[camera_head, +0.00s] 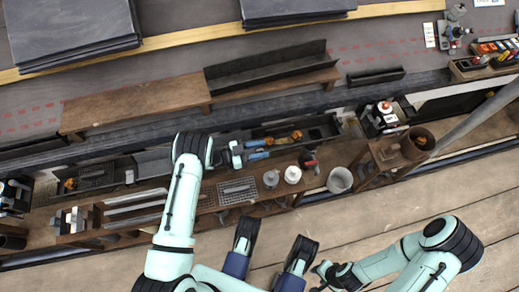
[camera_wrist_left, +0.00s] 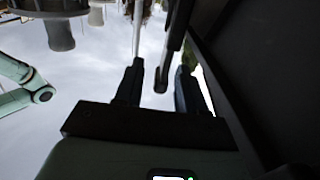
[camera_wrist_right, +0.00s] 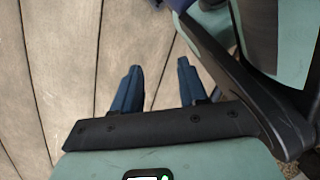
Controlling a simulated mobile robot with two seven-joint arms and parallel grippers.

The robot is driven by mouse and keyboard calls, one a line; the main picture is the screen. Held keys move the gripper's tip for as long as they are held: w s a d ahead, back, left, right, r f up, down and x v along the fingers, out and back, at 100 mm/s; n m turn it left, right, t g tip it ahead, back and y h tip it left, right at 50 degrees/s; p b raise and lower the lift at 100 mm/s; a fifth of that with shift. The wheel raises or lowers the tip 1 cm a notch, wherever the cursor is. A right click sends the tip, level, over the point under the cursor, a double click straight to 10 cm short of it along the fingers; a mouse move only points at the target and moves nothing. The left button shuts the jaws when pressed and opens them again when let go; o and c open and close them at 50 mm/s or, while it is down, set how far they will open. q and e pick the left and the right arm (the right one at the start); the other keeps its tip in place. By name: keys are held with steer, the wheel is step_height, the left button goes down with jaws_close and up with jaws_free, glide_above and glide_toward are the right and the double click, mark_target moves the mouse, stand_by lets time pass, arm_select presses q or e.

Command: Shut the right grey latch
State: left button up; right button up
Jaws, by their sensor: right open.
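My left gripper (camera_head: 262,150) reaches over the trough on the long bench, its two bluish fingers pointing right. In the left wrist view its dark fingers (camera_wrist_left: 157,85) stand apart. A dark rod-like part (camera_wrist_left: 161,75) ends in the gap between them; I cannot tell whether it touches either finger. No grey latch can be picked out with certainty in any view. My right gripper (camera_head: 318,272) hangs low over the plank floor, away from the bench. In the right wrist view its fingers (camera_wrist_right: 155,85) are open with nothing between them.
Orange-handled tools (camera_head: 297,135) lie in the trough near my left gripper. White pots (camera_head: 292,174), a grey bucket (camera_head: 340,180) and a wire rack (camera_head: 238,191) stand along the bench. A brown pot (camera_head: 417,143) is further right. The plank floor (camera_head: 390,215) is clear.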

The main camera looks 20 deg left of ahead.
arm_select(q)
jaws_close()
arm_select(e)
steer(key=shift+s, duration=0.1)
arm_select(q)
steer(key=shift+w+a+f+n+b, duration=0.1)
steer(key=shift+w+a+n+b, duration=0.15)
steer(key=shift+n, duration=0.5)
steer(key=shift+w+a+f+n+b, duration=0.15)
steer(key=shift+w+n+b, duration=0.1)
steer(key=shift+n, duration=0.5)
steer(key=shift+w+a+n, duration=0.2)
steer(key=shift+w+n, duration=0.15)
steer(key=shift+n, duration=0.75)
steer(key=shift+w+a+f+n, duration=0.2)
steer(key=shift+f+n, duration=0.1)
steer(key=shift+n, duration=0.6)
arm_select(e)
steer(key=shift+s+d+f+g, duration=0.15)
steer(key=shift+s+f, duration=0.1)
steer(key=shift+s, duration=0.2)
steer(key=shift+s+a+f+g, duration=0.1)
steer(key=shift+s+f+g, duration=0.1)
steer(key=shift+s, duration=0.25)
